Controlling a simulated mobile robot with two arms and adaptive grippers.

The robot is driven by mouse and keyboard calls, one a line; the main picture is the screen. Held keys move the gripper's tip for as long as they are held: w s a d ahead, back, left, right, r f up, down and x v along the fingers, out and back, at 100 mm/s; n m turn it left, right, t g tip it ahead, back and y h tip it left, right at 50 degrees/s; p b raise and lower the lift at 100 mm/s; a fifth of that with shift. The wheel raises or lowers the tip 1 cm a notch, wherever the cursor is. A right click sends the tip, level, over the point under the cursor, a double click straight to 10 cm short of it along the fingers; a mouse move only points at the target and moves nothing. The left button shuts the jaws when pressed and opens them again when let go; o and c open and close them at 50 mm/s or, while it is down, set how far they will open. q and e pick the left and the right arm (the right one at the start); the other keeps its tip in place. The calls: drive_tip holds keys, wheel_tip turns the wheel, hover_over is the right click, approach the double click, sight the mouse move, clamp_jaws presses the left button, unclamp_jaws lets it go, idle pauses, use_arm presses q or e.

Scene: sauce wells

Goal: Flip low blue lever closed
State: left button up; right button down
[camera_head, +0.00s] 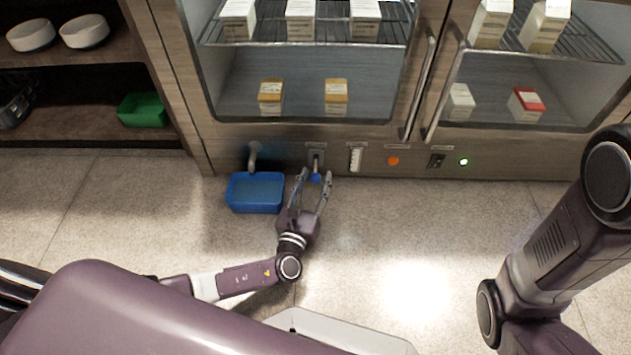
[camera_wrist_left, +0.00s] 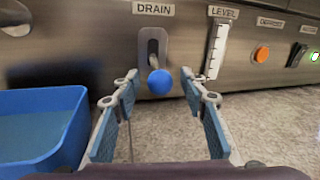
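The low lever (camera_head: 316,163) with a blue ball knob (camera_head: 316,177) sits on the bottom panel of the cabinet. In the left wrist view the blue knob (camera_wrist_left: 160,82) hangs at the lower end of a grey lever (camera_wrist_left: 153,52) in a slot under a DRAIN label (camera_wrist_left: 153,9). My left gripper (camera_head: 315,176) is open, with its fingers spread on either side of the knob. In the left wrist view the fingertips (camera_wrist_left: 158,76) flank the knob with gaps on both sides; no touch shows. My right arm (camera_head: 540,270) is at the right; its gripper is out of view.
A blue bin (camera_head: 256,208) holding liquid stands on the floor left of the gripper, under a spout (camera_head: 254,155). A level gauge (camera_head: 355,158), orange button (camera_head: 393,161), switch (camera_head: 436,161) and green light (camera_head: 463,162) sit right of the lever. The floor to the right is clear.

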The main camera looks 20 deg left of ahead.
use_arm(q)
drive_tip(key=shift+w, duration=0.3)
clamp_jaws()
idle(0.3)
